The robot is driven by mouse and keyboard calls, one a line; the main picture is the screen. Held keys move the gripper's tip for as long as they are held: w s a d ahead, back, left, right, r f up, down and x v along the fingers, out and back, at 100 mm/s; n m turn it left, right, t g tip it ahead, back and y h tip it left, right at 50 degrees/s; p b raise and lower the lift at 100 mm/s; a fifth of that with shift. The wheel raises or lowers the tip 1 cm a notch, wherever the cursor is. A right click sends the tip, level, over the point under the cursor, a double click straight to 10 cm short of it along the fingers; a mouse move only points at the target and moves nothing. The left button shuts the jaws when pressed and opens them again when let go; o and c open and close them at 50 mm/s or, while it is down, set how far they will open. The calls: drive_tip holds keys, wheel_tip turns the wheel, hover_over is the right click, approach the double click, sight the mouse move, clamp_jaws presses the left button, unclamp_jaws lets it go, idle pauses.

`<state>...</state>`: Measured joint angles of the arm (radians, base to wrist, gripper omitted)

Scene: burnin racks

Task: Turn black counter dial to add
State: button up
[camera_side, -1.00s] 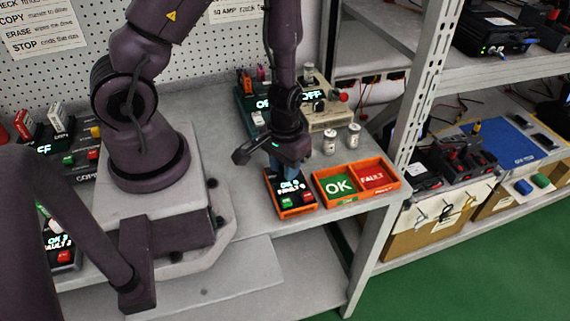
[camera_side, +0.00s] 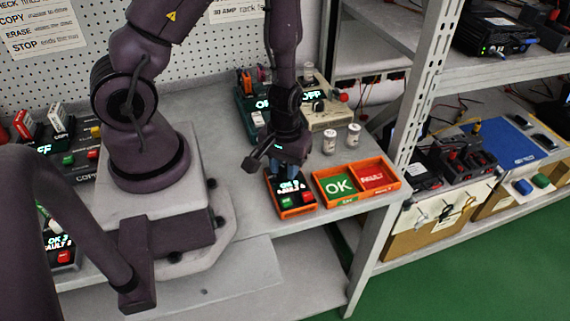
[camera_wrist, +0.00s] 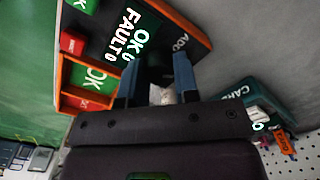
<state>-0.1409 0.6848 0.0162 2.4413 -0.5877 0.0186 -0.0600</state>
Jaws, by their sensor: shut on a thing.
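The counter (camera_side: 296,209) is a dark box with an orange rim, a lit OK and FAULT display, a green button and a red button. It sits at the shelf's front edge, and in the wrist view (camera_wrist: 101,36) an ADD label shows near the dial. My gripper (camera_side: 284,176) points down over the counter's back part. In the wrist view its two blue-grey fingers (camera_wrist: 157,80) are closed around the black dial (camera_wrist: 156,68), which is mostly hidden between them. The dial's pointer and exact setting cannot be read.
An orange tray (camera_side: 352,204) with green OK and red FAULT compartments stands right beside the counter. Two small pale cylinders (camera_side: 329,143) stand behind it. Devices with lit displays (camera_side: 325,115) are further back. The upright shelf post (camera_side: 412,110) is to the right.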

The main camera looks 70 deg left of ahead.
drive_tip(key=o, duration=0.9)
drive_tip(key=shift+r, duration=0.15)
wheel_tip(320, 180, up, 13)
drive_tip(key=shift+f, duration=0.15)
wheel_tip(320, 180, up, 7)
drive_tip(key=m+h, duration=0.1)
drive_tip(key=m, duration=0.6)
hover_over(283, 168)
drive_tip(key=s+d, duration=0.1)
drive_tip(key=d, duration=0.3)
drive_tip(key=s+r+t, duration=0.1)
drive_tip(key=r+t, duration=0.1)
drive_tip(key=r, duration=0.2)
drive_tip(key=s+r+m+t, duration=0.1)
drive_tip(key=r, duration=0.2)
drive_tip(key=s+r+m+t+y, duration=0.1)
drive_tip(key=r+t, duration=0.1)
drive_tip(key=r, duration=0.2)
drive_tip(key=shift+r+t, duration=0.3)
drive_tip(key=shift+r, duration=0.05)
